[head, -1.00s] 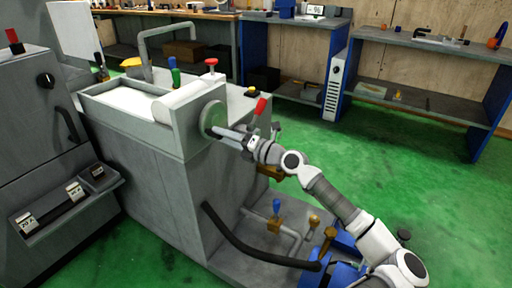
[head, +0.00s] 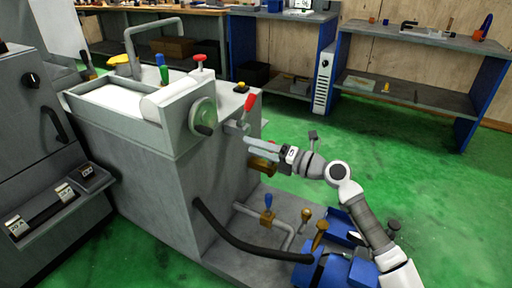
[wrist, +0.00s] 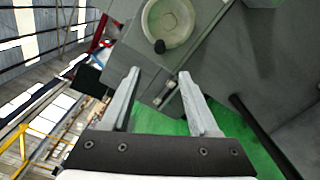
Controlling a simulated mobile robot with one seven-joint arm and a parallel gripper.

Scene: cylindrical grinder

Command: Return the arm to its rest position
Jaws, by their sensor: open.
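My gripper (head: 262,148) is in the middle of the head view, at the end of my white and grey arm. It is to the right of the grinder's handwheel (head: 203,116) and apart from it. In the wrist view my gripper (wrist: 160,95) shows two grey fingers spread wide with nothing between them. The handwheel (wrist: 168,22) is ahead of the fingertips in that view, a pale disc with a dark knob. The arm reaches up and left from the lower right of the head view.
The grey grinder body (head: 150,165) fills the left middle. A black hose (head: 235,240), a blue-handled valve (head: 268,210) and blue parts (head: 340,268) are low near my arm. Workbenches (head: 425,40) stand at the back. Green floor (head: 400,150) is open to the right.

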